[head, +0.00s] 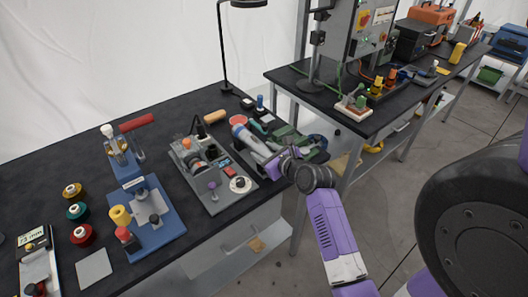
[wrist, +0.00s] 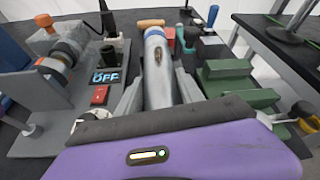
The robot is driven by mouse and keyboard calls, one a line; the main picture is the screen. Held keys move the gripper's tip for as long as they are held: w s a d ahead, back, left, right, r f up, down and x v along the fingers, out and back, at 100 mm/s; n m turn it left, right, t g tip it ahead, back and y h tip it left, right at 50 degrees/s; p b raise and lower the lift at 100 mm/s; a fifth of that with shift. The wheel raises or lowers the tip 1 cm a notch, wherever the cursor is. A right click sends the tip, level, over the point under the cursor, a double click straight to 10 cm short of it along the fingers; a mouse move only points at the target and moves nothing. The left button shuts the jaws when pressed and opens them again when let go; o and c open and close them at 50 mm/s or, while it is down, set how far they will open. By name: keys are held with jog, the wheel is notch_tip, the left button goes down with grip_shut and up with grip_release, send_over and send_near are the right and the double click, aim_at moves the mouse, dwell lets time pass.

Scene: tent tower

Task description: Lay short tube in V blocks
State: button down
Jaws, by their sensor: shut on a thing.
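The short tube is a grey cylinder (wrist: 158,75) with a blue band near its far end and a dark mark on its side. In the head view the tube (head: 247,136) points away from my gripper over the right part of the near bench. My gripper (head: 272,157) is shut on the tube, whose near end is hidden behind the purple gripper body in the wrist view. Green stepped blocks (wrist: 228,72), apparently the V blocks, stand just right of the tube. In the head view these green blocks (head: 288,136) are partly hidden by my gripper.
A grey machine (head: 205,168) with an OFF display (wrist: 106,76) stands close left of the tube. A wooden-handled tool (head: 214,117) and a red round dish (head: 238,119) lie behind. A blue fixture (head: 155,222) and spools (head: 78,211) are farther left. Bare bench shows at back left.

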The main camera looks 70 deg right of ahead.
jog(key=shift+f, duration=0.2)
dwell(0.3)
jog(key=c, duration=0.7)
grip_release()
jog(key=shift+o, duration=0.2)
jog(key=shift+f, duration=0.1)
jog(key=shift+v, duration=3.95)
